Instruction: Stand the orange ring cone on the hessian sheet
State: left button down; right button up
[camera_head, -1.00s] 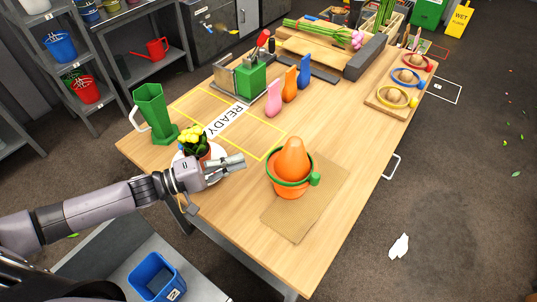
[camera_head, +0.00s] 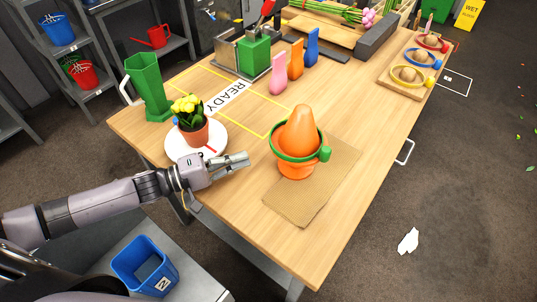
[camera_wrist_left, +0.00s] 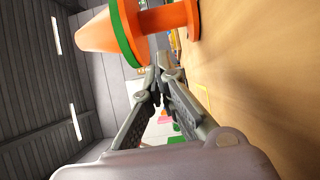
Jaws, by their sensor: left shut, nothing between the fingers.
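The orange ring cone (camera_head: 299,130) stands upright, tip up, with a green ring (camera_head: 325,153) around it and an orange foot below. Its foot is at the left side of the hessian sheet (camera_head: 311,196); whether all of it rests on the sheet cannot be told. In the left wrist view the cone (camera_wrist_left: 98,34) lies sideways in the picture, its stem and foot showing beyond the ring. My left gripper (camera_head: 245,160) is shut and empty, left of the cone and apart from it. Its fingers also show in the left wrist view (camera_wrist_left: 158,72). My right gripper is not in view.
A yellow-flowered pot (camera_head: 193,133) stands on a white plate (camera_head: 172,157) close to my left gripper. A green jug (camera_head: 150,90) stands behind it. Pink, orange and blue vases (camera_head: 278,76) stand farther back. Table right of the sheet is clear.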

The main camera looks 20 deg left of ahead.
aim_at(298, 155)
pick_arm(q)
jog(key=shift+w+d, duration=0.3)
jog(key=shift+d, duration=0.05)
jog(key=p+x, duration=0.1)
jog(key=x, duration=0.8)
jog(key=d+p, duration=0.2)
jog(key=d, duration=0.1)
jog(key=d+p, duration=0.1)
jog(key=d, duration=0.1)
jog(key=shift+s+d+r, duration=0.2)
jog(key=shift+s+r, duration=0.05)
jog(key=shift+s, duration=0.1)
jog(key=shift+d+f+p, duration=0.2)
jog(key=shift+d+p, duration=0.1)
jog(key=shift+d, duration=0.15)
jog(key=shift+s+a, duration=0.1)
jog(key=shift+a, duration=0.05)
